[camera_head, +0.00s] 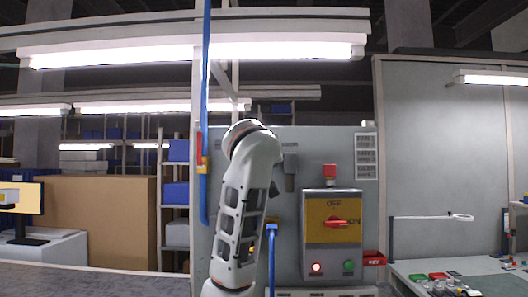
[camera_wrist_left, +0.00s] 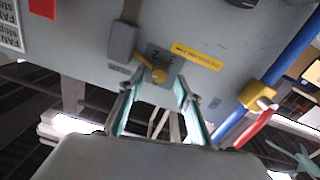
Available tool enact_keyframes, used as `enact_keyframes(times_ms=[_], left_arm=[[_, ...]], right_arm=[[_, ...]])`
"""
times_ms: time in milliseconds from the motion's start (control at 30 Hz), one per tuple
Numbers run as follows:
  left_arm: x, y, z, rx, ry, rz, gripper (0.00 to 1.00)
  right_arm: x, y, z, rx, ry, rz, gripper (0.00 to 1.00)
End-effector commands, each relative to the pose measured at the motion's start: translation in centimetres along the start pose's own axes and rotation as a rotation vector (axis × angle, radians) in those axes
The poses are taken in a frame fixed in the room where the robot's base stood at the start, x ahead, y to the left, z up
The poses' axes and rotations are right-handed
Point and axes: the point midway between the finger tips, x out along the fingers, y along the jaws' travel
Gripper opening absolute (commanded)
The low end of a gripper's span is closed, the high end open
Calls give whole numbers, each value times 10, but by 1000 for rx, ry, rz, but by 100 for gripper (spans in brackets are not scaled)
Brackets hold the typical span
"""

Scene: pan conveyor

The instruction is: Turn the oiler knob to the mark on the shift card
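The oiler knob (camera_wrist_left: 159,75) is a small yellow knob with a pointer on a grey plate marked with numbers, 2 and 3 among them, in the left wrist view. My left gripper (camera_wrist_left: 154,82) is open, its two fingers on either side of the knob; contact cannot be told. In the head view my left arm hides this gripper and the knob. A white sheet of printed rows (camera_head: 366,156), possibly the shift card, hangs at the panel's right; its text is too small to read. A white sheet also shows in the wrist view's corner (camera_wrist_left: 9,27). My right gripper is not in view.
A grey block (camera_wrist_left: 123,41) sits beside the knob, and a yellow label (camera_wrist_left: 197,57) on its other side. A blue pipe (camera_head: 205,110) with a red lever runs down the panel's left. A switch box (camera_head: 332,262) with a red handle and a workbench (camera_head: 410,268) stand right.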

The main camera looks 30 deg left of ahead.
Motion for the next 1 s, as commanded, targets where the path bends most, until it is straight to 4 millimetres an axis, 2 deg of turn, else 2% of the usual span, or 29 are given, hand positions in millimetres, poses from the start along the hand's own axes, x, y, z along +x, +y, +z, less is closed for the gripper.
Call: enact_keyframes(times_ms=[200,467,600,1000], left_arm=[[16,0,0,0,0,1,34],[17,0,1,-1,-1,1,34],[17,0,1,-1,-1,1,0],[16,0,0,36,-2,1,0]], right_arm=[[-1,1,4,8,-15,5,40],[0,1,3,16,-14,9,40],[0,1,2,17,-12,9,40],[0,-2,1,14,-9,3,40]])
